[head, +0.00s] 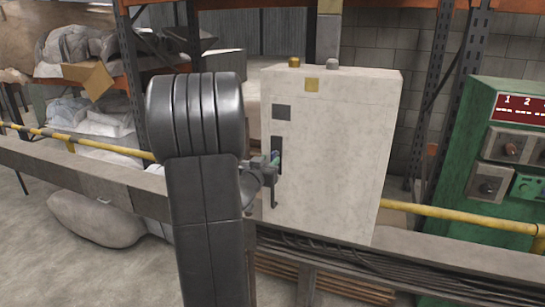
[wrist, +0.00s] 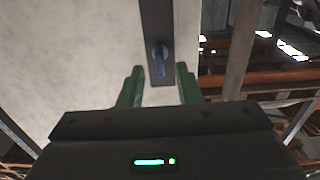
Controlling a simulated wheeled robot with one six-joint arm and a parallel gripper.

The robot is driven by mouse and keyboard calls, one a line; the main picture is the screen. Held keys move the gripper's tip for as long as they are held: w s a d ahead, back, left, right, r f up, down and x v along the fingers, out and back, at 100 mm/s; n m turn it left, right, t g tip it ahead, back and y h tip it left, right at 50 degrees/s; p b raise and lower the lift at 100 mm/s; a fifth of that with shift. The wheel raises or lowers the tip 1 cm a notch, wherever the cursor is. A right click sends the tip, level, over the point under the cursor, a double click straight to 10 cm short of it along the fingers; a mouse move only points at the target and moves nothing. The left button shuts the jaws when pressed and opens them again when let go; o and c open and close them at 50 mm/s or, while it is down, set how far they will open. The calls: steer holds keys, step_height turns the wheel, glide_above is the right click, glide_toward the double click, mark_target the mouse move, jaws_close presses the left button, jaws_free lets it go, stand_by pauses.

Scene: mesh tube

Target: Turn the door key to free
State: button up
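In the head view the cabinet (head: 330,150) stands behind my arm. My gripper (head: 266,160) is at the dark plate on its left side; the key there is small and mostly hidden by the gripper.
A yellow rail (head: 465,219) runs along the cabinet at both sides. A green control box (head: 465,160) with a red display stands at the right. Shelving with sacks (head: 75,48) and a cardboard box (head: 90,78) is at the left. Cables (head: 350,256) run below the cabinet.

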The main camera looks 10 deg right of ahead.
mark_target(271, 157)
steer(key=shift+x, duration=2.15)
steer(key=shift+c, duration=0.4)
jaws_close()
